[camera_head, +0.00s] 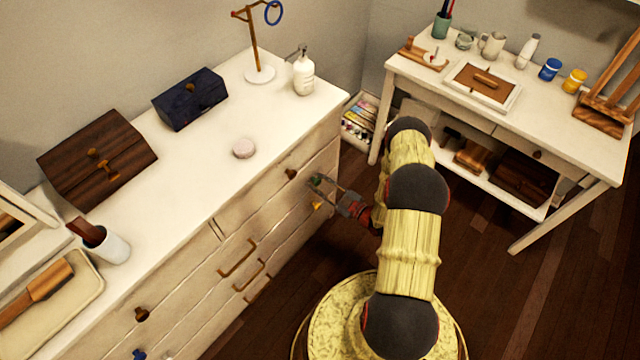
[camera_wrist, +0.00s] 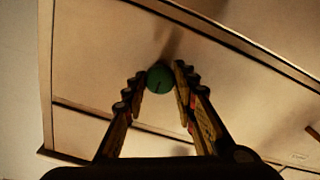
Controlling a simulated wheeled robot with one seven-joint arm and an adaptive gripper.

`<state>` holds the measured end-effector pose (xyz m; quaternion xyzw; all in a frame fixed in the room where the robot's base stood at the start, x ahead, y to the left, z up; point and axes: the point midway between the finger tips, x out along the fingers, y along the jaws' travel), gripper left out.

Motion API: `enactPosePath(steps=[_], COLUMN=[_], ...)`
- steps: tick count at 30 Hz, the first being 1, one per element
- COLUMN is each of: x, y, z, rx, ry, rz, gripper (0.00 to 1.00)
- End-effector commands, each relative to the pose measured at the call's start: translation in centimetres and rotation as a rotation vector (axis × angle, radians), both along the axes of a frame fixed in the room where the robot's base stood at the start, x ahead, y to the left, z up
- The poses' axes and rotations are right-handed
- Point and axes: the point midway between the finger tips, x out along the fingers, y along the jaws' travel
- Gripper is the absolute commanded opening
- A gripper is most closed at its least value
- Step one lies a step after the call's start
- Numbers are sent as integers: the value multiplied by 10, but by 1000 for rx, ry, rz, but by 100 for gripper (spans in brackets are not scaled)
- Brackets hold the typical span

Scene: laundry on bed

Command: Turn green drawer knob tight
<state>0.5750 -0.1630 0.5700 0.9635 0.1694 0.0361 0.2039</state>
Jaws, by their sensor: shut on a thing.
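The green drawer knob (camera_head: 316,181) is on a drawer front at the right end of the white dresser (camera_head: 262,205). In the wrist view the green knob (camera_wrist: 159,78) sits between my two fingertips, with a dark line on its face. My gripper (camera_head: 333,190) reaches the dresser from the right and is shut on the knob. It also shows in the wrist view (camera_wrist: 160,82), one finger on each side of the knob. The fingers partly hide the knob's sides.
A brown knob (camera_head: 291,174) and a yellow knob (camera_head: 317,206) are close to the green one. A white desk (camera_head: 550,135) stands at the right. Dark floor (camera_head: 480,260) lies between.

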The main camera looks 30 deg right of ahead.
Motion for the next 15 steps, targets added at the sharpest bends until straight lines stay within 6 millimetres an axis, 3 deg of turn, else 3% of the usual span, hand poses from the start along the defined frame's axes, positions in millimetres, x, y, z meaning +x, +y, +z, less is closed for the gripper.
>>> enactPosePath(steps=[4,5,15], x=[-1,-1,0], y=[0,0,0], z=[-2,-2,-1], rx=[-1,-1,-1], ry=[5,5,2], rz=[-2,-2,-1], gripper=[2,28,46])
